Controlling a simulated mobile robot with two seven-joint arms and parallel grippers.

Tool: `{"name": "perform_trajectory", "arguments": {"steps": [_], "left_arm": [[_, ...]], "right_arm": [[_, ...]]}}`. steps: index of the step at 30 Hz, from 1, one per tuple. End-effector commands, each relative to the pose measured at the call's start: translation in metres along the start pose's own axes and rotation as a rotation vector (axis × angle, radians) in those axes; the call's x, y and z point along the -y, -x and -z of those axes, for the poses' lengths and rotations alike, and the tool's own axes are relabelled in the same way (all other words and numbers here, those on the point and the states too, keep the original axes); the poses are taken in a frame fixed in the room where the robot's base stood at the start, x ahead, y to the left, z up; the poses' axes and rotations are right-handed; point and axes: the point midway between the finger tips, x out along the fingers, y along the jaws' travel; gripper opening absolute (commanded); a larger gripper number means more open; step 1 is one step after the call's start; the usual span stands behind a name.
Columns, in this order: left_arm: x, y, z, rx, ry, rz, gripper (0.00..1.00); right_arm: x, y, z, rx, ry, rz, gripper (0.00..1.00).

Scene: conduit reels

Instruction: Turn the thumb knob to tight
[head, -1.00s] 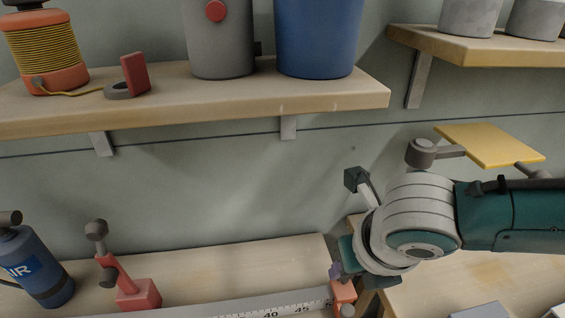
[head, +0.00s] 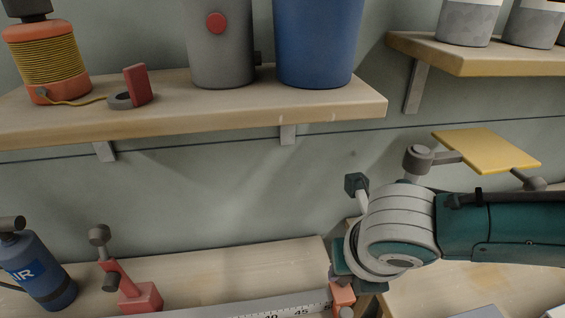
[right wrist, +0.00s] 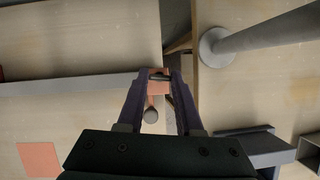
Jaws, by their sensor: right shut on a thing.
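An orange stop block (head: 342,294) sits at the right end of the ruled grey rail (head: 270,308); it also shows in the right wrist view (right wrist: 160,87). A small dark piece (right wrist: 160,77), seemingly the thumb knob, lies on top of the block between my right fingertips. A grey round-ended part (right wrist: 150,115) sticks out from the block toward the wrist camera. My right gripper (right wrist: 161,78) is shut on the dark piece, fingers on either side. In the head view the right gripper (head: 340,274) is over the block, its tips mostly hidden. My left gripper is not in view.
A red clamp (head: 138,296) and a blue air cylinder (head: 42,275) stand on the left of the bench (head: 240,262). A shelf (head: 200,110) above holds a reel and buckets. A yellow plate (head: 486,149) is behind my right arm.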

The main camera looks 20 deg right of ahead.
Motion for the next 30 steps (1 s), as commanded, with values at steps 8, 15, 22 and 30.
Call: {"name": "perform_trajectory", "arguments": {"steps": [8, 15, 22, 30], "left_arm": [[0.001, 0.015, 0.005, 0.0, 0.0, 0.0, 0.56], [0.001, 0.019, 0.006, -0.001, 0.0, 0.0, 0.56], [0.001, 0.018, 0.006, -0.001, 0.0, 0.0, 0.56], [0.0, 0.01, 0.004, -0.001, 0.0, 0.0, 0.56]], "right_arm": [[-0.003, 0.002, 0.0, -0.002, -0.226, 0.094, 0.0], [-0.004, 0.0, -0.001, -0.001, -0.438, 0.182, 0.0], [-0.005, -0.001, -0.001, -0.002, -0.641, 0.265, 0.0], [-0.006, -0.003, -0.002, -0.001, -0.878, 0.363, 0.0]]}}
